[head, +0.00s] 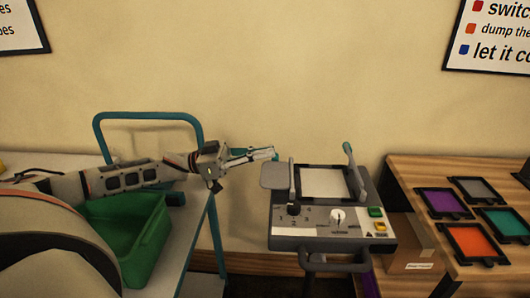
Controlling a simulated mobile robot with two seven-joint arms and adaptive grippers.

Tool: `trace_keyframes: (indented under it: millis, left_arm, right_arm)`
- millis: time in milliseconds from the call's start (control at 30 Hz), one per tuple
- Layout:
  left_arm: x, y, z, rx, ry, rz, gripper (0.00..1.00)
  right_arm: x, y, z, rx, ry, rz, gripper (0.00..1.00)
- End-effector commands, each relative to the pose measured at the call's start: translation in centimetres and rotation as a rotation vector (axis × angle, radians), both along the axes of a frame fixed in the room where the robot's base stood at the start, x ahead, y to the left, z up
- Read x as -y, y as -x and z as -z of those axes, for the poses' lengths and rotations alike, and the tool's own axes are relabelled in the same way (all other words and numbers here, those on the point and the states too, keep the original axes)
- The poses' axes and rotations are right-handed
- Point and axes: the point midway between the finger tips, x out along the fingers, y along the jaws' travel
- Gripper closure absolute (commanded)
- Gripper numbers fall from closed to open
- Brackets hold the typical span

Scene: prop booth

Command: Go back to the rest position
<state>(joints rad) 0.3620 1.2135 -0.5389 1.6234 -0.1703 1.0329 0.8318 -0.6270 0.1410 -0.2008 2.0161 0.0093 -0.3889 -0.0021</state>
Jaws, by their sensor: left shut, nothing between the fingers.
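My left arm reaches in from the left above a green bin. Its gripper (264,154) is shut and empty, in the air at the left of a grey machine (283,243), close to the machine's grey side plate (275,175). The machine has a white square bed (324,183), a lever with a teal tip (350,160), a black knob (293,208), a white dial (337,217), and green and yellow buttons (376,212). I do not see my right gripper.
A cart with a teal handle (148,116) carries the green bin (130,230) at left. A wooden table (415,175) at right holds purple, grey, green and orange framed trays (472,241). A cardboard box (412,243) stands below. Signs hang on the wall.

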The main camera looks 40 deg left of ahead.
Motion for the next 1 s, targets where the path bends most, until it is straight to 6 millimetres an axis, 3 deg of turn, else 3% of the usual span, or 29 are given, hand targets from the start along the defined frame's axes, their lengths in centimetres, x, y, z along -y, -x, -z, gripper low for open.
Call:
trace_keyframes:
  millis: [33,133,500,800,900,1000]
  left_arm:
    - [-0.3,0.2,1.9,-0.024,-0.021,-0.006,1.00]
    - [-1.2,0.8,2.1,-0.024,-0.023,-0.007,1.00]
    - [-5.5,3.5,1.8,-0.006,-0.009,-0.002,1.00]
    - [-6.1,3.9,1.5,0.000,-0.004,0.000,1.00]
    - [-6.0,3.9,0.7,0.008,-0.003,0.000,1.00]
    - [-6.0,4.0,-1.7,0.028,-0.003,0.000,1.00]
  right_arm:
    - [0.0,0.3,0.4,-0.006,0.001,0.000,0.60]
    - [0.0,0.3,0.4,-0.008,0.002,0.000,0.60]
    - [0.0,0.3,0.4,-0.008,0.001,0.000,0.60]
    - [0.0,0.3,0.3,-0.008,0.001,0.000,0.60]
    - [0.0,0.1,-0.2,-0.003,0.001,0.000,0.60]
    - [0.0,-0.4,-2.0,0.012,-0.002,0.002,0.60]
